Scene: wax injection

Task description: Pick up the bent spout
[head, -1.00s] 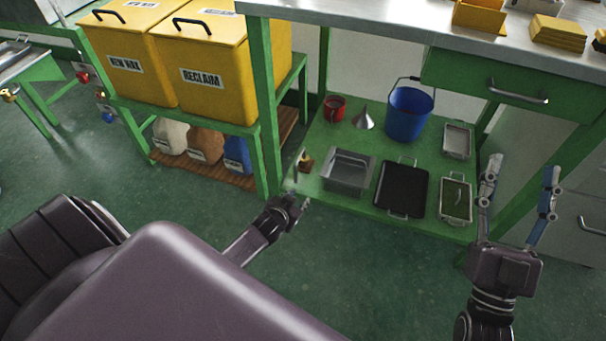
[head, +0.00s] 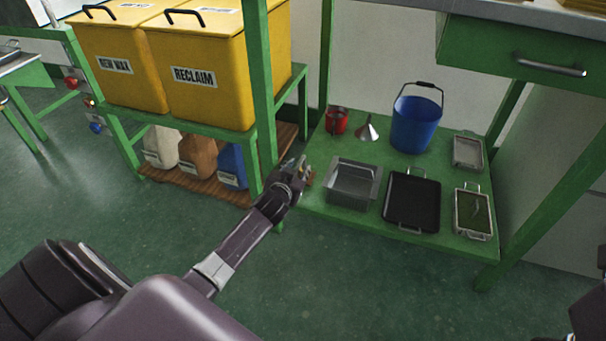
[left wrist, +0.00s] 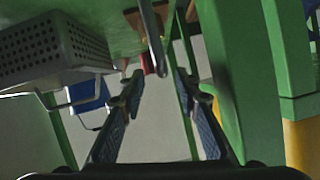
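The bent spout shows in the left wrist view as a thin grey metal tube (left wrist: 153,42) with a curved end, beside a brown block (left wrist: 150,14) on the green shelf. My left gripper (left wrist: 159,76) is open, and its two fingers point at the spout from either side. The spout's end lies roughly between the fingertips; I cannot tell whether they touch it. In the head view my left gripper (head: 297,170) is at the shelf's left front corner and mostly hides the spout. Of my right gripper, only a dark part (head: 588,315) shows at the right edge.
The green lower shelf (head: 325,222) holds a grey perforated basket (head: 353,184), black tray (head: 412,202), funnel (head: 367,128), red mug (head: 336,120) and blue bucket (head: 416,122). A green table leg (head: 262,90) stands close to my left gripper.

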